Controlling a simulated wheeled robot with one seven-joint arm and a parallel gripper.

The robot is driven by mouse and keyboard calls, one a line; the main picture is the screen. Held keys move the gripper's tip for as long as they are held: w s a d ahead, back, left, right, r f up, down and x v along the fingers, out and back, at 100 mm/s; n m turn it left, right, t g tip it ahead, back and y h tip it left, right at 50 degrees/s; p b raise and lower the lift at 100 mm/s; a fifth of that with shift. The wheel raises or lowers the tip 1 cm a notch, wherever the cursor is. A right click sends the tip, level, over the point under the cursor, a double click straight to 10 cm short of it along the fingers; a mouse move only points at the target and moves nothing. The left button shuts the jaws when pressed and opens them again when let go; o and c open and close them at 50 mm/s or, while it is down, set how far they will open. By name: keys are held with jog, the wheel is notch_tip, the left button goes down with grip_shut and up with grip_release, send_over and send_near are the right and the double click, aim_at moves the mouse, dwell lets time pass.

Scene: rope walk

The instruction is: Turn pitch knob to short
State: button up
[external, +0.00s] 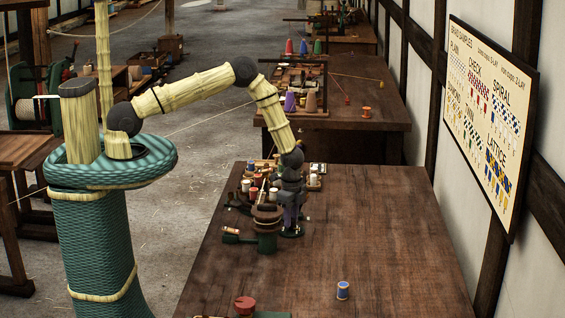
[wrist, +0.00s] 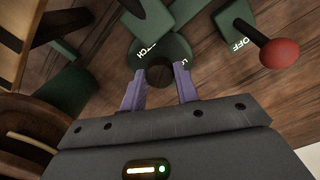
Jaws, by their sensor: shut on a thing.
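The pitch knob (wrist: 160,76) is a dark round knob in the upper middle of the wrist view. It stands on a dark green dial (wrist: 183,48) with partly readable white lettering. The purple fingers of my gripper (wrist: 158,83) are shut on the knob, one on each side. In the external view my gripper (external: 291,222) points down at the table beside the small green and wood machine. The knob is too small to make out there. I see no clear pointer on it, and the short mark cannot be read, so its setting cannot be told.
A lever with a red ball (wrist: 279,54) and a green block marked OFF (wrist: 237,32) stand right of the dial. Spools (external: 252,193) crowd the table behind the machine. A blue spool (external: 343,290) stands alone at the front. The table's right side (external: 390,225) is clear.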

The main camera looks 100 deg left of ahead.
jog(key=m+b, duration=0.1)
jog(key=m, duration=0.2)
jog(key=shift+f, duration=0.1)
jog(key=shift+m+b, duration=0.55)
jog(key=shift+m, duration=1.35)
jog(key=o, duration=1)
jog(key=shift+c, duration=0.2)
notch_tip(320, 180, up, 18)
jog(key=b, duration=0.3)
jog(key=shift+w+f, duration=0.15)
jog(key=shift+f, duration=0.05)
